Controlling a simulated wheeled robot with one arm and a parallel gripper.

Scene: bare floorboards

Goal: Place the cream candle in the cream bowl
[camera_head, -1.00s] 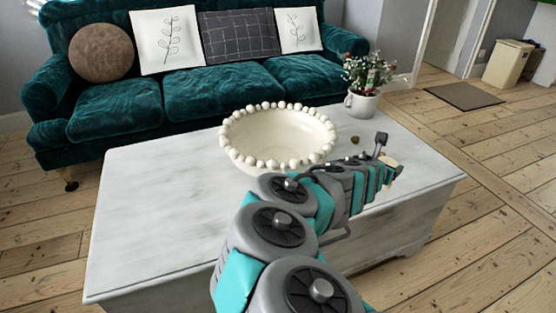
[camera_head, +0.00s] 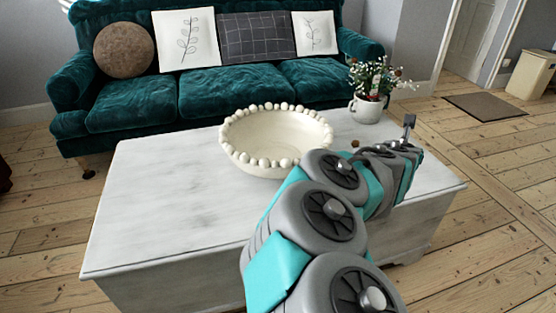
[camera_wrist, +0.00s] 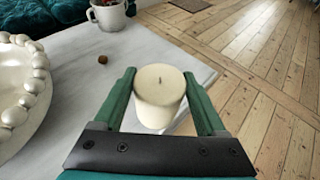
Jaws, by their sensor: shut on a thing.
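The cream candle (camera_wrist: 160,95) stands upright between the two green fingers of my gripper (camera_wrist: 161,88) in the wrist view, and the gripper is shut on it. The candle is over the right end of the white table; the wrist view does not make clear whether it touches the tabletop. The cream bowl (camera_head: 262,158), with a rim of round beads, sits on the table to the left of my gripper. Part of it also shows at the left of the wrist view (camera_wrist: 12,68).
The white table (camera_head: 165,200) has clear room left of the bowl. A white cup with a leafy plant (camera_head: 366,108) stands at the table's back right. A small brown ball (camera_wrist: 102,59) lies between cup and gripper. A teal sofa (camera_head: 220,90) stands behind.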

